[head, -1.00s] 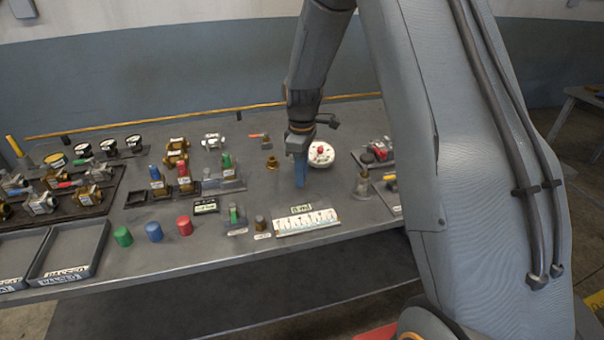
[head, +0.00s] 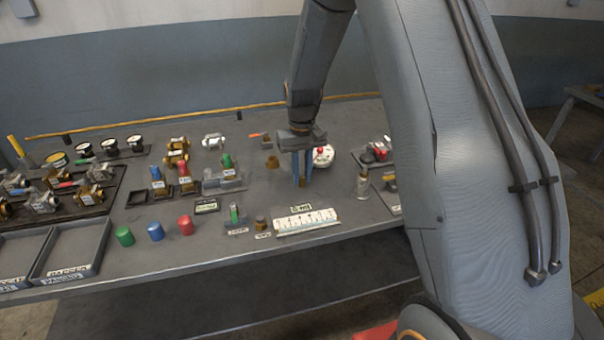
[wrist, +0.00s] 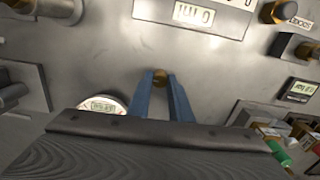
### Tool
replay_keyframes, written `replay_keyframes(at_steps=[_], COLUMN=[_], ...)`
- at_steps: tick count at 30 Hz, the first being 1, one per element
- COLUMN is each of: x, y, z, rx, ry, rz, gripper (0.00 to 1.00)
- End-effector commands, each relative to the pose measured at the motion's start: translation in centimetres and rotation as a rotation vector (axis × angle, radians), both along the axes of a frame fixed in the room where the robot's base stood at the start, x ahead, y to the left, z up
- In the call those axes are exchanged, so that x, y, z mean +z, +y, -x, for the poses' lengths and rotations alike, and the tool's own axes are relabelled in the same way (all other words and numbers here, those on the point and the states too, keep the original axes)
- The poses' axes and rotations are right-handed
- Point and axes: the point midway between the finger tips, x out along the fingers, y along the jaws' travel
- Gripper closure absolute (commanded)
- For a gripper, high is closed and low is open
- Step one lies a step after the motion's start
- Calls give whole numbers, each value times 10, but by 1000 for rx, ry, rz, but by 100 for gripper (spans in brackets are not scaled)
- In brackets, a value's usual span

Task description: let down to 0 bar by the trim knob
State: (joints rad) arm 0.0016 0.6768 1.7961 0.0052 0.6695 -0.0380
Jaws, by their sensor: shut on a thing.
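My gripper (head: 302,184) points straight down at the bench, its two blue fingers shut on a small brass knob (head: 303,182). In the wrist view the brass knob (wrist: 160,78) shows between the fingertips; no label on it can be read. A round white dial with a red centre (head: 323,155) stands just behind and right of the fingers, partly hidden by them. In the wrist view its display (wrist: 103,105) is too small to read.
A metal bottle-like part (head: 362,184) stands to the right. Red, blue and green caps (head: 155,231) and grey trays (head: 72,253) lie to the left. Bare bench surrounds the gripped knob.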

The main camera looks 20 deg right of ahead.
Motion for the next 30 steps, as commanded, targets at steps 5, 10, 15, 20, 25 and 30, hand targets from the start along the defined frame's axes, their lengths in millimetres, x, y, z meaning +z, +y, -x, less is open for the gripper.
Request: replay_keyframes(at_steps=[5,10,15,20,25,30], x=[2,2,2,2,2,2], y=[0,0,0,0,0,0], z=[-1,-1,-1,-1,-1,-1], rx=[-167,-328,-490,-641,-803,-964], ry=[-2,-3,-3,-4,-4,-4], rz=[0,0,-1,0,0,-1], gripper=[100,100,100,100,100,100])
